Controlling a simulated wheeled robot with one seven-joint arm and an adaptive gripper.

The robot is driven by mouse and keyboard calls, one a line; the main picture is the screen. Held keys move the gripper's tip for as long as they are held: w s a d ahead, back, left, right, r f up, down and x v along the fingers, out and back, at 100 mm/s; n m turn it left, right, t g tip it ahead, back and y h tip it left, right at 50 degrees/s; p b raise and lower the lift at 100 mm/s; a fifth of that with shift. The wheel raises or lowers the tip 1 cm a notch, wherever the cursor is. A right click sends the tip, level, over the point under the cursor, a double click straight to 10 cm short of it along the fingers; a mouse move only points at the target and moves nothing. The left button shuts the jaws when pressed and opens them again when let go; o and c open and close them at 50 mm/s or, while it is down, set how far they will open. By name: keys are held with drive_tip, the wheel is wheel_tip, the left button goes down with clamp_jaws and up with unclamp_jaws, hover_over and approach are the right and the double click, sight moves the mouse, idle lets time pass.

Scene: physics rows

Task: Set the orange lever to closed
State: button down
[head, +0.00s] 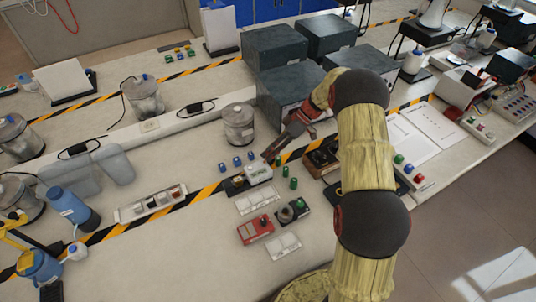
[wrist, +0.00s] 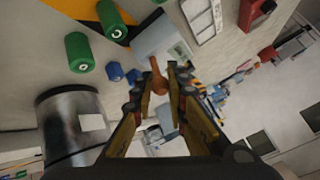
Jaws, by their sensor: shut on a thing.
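The orange lever (wrist: 157,77) shows in the wrist view between my fingertips, with its base end at a white-grey box (wrist: 163,40). In the head view this white box (head: 257,172) stands on a dark base on the bench, and my gripper (head: 267,158) reaches it from the upper right. My gripper (wrist: 158,82) is shut on the lever in the wrist view. The fingers hide part of the lever, and I cannot read its position marks. The lever is too small to make out in the head view.
Green cylinders (wrist: 79,52) and small blue ones (wrist: 114,71) stand close to the box. A metal canister (head: 238,124) is behind it. A red box (head: 256,229) and a dark knob unit (head: 292,210) sit in front. Dark grey boxes (head: 287,95) stand behind my gripper.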

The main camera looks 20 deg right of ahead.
idle(0.4)
drive_tip(key=c, duration=1.7)
unclamp_jaws()
drive_tip(key=shift+c, duration=0.2)
drive_tip(key=shift+d, duration=0.1)
drive_tip(key=v, duration=1.2)
drive_tip(key=shift+f, duration=0.1)
drive_tip(key=shift+m, duration=0.3)
